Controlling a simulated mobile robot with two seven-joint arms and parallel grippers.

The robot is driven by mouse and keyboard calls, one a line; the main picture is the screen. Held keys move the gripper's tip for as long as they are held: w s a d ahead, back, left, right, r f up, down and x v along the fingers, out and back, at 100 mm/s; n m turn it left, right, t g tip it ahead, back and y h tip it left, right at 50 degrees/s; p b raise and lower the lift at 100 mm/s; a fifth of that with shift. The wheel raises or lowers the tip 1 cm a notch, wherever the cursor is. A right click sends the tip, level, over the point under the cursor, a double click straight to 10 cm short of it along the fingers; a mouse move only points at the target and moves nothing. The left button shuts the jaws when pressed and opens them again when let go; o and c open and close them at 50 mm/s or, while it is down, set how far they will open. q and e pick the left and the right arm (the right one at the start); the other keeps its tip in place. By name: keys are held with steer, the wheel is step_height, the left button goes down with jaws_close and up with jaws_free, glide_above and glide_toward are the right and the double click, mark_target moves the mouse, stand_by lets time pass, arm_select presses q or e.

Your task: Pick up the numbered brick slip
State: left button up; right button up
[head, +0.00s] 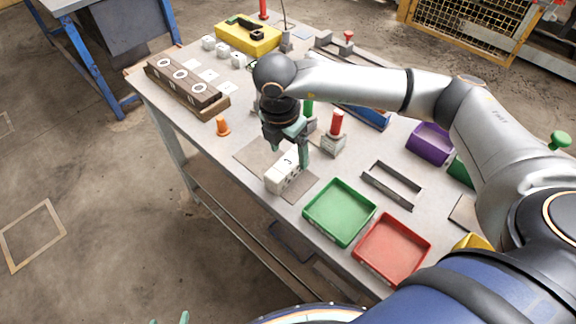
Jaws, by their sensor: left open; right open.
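A white block (283,178) with small dark marks on its side stands on a grey-brown mat (257,155) near the table's front edge. It may be the numbered brick slip, but I cannot read a number. My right gripper (290,157) is open and points down at the block's upper end. One finger is on each side of it, and I cannot tell whether they touch it. My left gripper (170,319) shows only as green fingertips at the bottom edge, open and away from the table.
A green tray (340,212) and a red tray (392,249) lie right of the block. A red-topped post (335,134) stands close to the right gripper. An orange cone (222,126), a dark wooden rack (182,82) and white cubes (222,49) are further left.

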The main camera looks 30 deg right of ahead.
mark_target(288, 162)
steer(key=shift+w+d+f+p, duration=0.1)
steer(key=shift+w+f+p, duration=0.1)
steer(key=shift+f, duration=0.7)
steer(key=shift+w+d+f+p, duration=0.1)
steer(key=shift+f+p, duration=0.05)
steer(key=shift+f, duration=0.75)
steer(key=shift+w+d+f+p, duration=0.1)
steer(key=shift+w+f+p, duration=0.1)
steer(key=shift+f, duration=0.7)
jaws_close()
steer(key=shift+r, duration=0.1)
